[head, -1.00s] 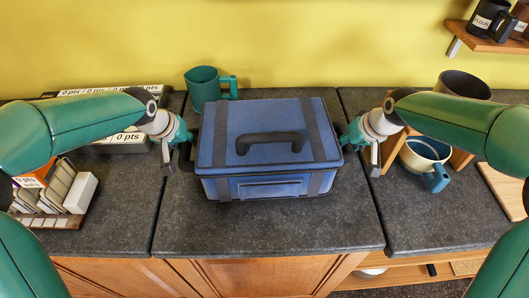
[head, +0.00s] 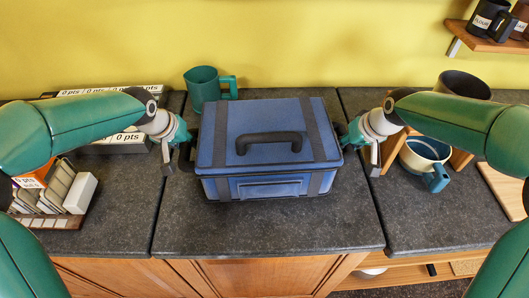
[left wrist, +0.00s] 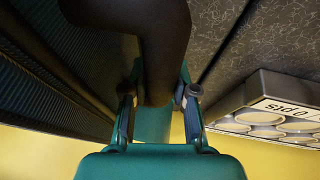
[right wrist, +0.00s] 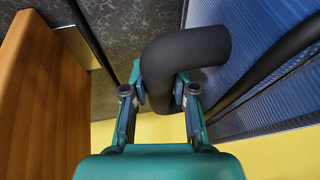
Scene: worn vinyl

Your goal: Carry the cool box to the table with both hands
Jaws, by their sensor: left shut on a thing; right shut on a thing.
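The blue cool box (head: 265,165) with dark straps and a black top handle sits on the dark grey countertop, between my two grippers. My left gripper (head: 175,160) is at its left side, shut on a black side handle (left wrist: 165,50). My right gripper (head: 365,160) is at its right side, shut on the other black side handle (right wrist: 185,55). The box's blue ribbed side (right wrist: 260,70) also shows in the right wrist view. I cannot see the underside of the box. No separate table shows.
A teal jug (head: 205,88) stands behind the box at the left. A boxed item (head: 120,142) and a rack of cards (head: 55,195) are at the left. A cream-and-teal mug (head: 427,160) and a wooden board (head: 505,185) are at the right. Countertop in front is clear.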

